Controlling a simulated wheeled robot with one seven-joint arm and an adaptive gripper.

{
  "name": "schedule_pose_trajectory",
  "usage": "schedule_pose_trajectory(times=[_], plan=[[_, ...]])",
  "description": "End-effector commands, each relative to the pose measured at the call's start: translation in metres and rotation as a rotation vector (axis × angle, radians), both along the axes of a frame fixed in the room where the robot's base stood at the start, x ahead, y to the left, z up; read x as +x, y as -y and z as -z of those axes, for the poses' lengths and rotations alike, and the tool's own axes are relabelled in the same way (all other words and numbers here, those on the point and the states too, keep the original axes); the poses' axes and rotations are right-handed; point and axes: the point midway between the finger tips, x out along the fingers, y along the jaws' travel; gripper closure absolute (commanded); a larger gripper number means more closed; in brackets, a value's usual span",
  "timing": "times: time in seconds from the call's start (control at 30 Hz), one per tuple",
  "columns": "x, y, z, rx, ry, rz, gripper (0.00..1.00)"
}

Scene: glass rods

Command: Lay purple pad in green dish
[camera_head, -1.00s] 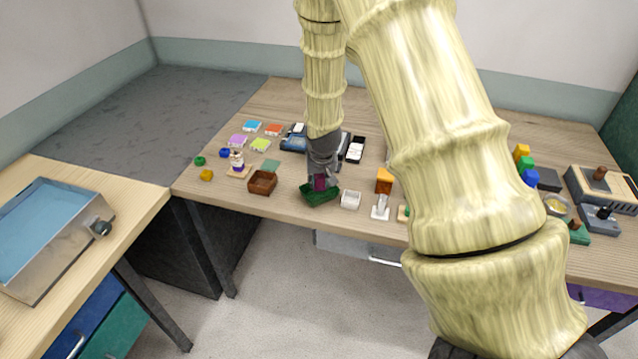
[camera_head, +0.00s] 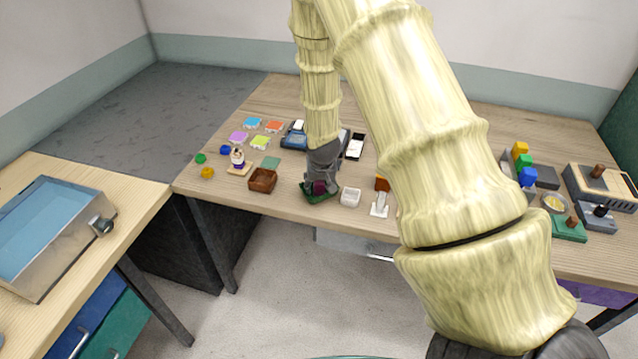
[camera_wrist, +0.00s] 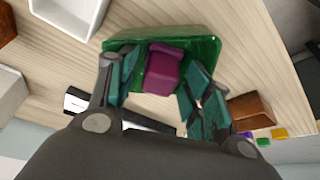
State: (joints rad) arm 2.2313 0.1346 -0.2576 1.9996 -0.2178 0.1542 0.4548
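The purple pad (camera_wrist: 163,72) is inside the green dish (camera_wrist: 205,47), seen from above in the wrist view. In the head view the pad (camera_head: 319,187) shows low between my fingers, with the dish (camera_head: 317,198) around and under it at the table's front edge. My gripper (camera_wrist: 163,85) is open, with one finger on each side of the pad. A strip of green shows between the left finger and the pad. The right finger is close to the pad, and I cannot tell whether it touches. The pad's underside is hidden.
A brown box (camera_head: 262,180) stands left of the dish and a white box (camera_head: 350,196) stands right of it, both close. A white stand (camera_head: 379,205) is farther right. Coloured tiles and a figurine (camera_head: 238,158) are at left. My arm hides the table's middle.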

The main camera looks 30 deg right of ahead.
Motion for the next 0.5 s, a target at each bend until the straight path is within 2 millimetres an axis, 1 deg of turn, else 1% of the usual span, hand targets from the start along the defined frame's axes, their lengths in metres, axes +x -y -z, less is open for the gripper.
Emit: schedule_pose_trajectory(times=[0.27,0.37,0.5], plan=[[0.0,0.0,-0.001,0.0,0.0,0.0,0.49],[-0.001,0.0,-0.004,0.0,0.0,0.0,0.49],[-0.003,-0.002,-0.014,0.0,0.002,0.001,0.49]])
